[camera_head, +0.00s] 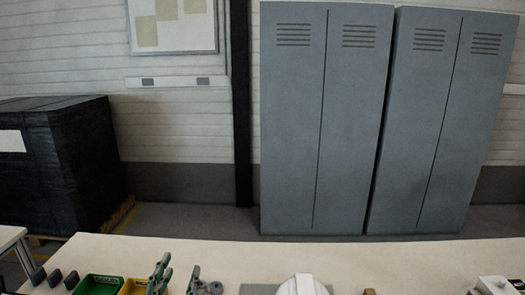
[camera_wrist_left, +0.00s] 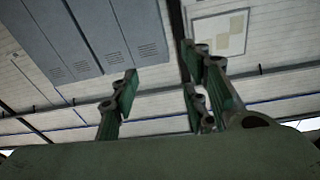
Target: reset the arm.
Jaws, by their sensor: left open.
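My left gripper (camera_head: 178,274) shows at the bottom of the head view, left of the middle, over the near part of the table. Its green-padded fingers point upward, stand apart and have nothing between them. In the left wrist view the same gripper (camera_wrist_left: 160,85) is open and empty, with the lockers and wall behind its fingers. My right gripper is in neither view. A white helmet shell (camera_head: 302,286) is at the bottom edge of the head view, right of the left gripper and apart from it. Its lower part is cut off.
The pale table (camera_head: 400,262) has a green bin (camera_head: 98,286), a yellow bin (camera_head: 133,287) and dark blocks (camera_head: 55,277) at left. A white box (camera_head: 497,286) stands at right. Grey lockers (camera_head: 320,120) and a black-wrapped pallet load (camera_head: 70,160) stand behind. The table's far strip is clear.

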